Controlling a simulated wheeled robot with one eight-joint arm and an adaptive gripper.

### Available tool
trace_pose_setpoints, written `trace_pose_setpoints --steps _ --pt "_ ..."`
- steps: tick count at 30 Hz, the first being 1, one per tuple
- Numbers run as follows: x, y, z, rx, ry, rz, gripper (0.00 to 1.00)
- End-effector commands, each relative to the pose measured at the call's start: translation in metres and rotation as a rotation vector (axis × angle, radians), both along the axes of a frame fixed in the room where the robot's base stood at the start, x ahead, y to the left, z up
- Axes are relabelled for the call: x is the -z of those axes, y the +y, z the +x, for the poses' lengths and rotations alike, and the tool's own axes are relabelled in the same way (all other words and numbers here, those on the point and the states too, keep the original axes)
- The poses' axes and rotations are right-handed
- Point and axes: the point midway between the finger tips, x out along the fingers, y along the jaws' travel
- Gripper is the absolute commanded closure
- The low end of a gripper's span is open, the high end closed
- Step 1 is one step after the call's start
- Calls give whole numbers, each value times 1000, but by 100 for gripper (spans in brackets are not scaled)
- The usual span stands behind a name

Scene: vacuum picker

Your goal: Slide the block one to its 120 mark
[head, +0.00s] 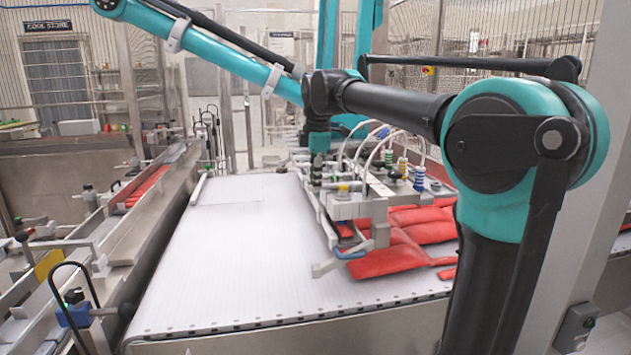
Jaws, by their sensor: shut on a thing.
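The vacuum tool (374,209) is a grey frame with pale hoses and several coloured knobs, held low over the right side of the white belt. My gripper (316,180) points down at the left rear corner of this tool, at the end of my black arm with its teal elbow. It is shut on a small part there, which I take to be block one. The fingers and most of that block are tiny and hidden from this side. The scale and its 120 mark cannot be read in this view.
The white conveyor belt (240,264) is bare on its left and front. Red pouches (388,258) lie under and beside the tool. A teal machine arm (230,60) with a cable slopes overhead. A guide rail with clamps (76,312) runs along the left.

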Motion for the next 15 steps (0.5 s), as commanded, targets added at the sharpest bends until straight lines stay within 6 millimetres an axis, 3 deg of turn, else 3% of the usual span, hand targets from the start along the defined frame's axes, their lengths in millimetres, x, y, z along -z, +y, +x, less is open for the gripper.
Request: trace_pose_setpoints --steps 7,15 --pt "0 -1 -5 0 0 0 100" --pt "0 -7 -35 -1 0 0 100"
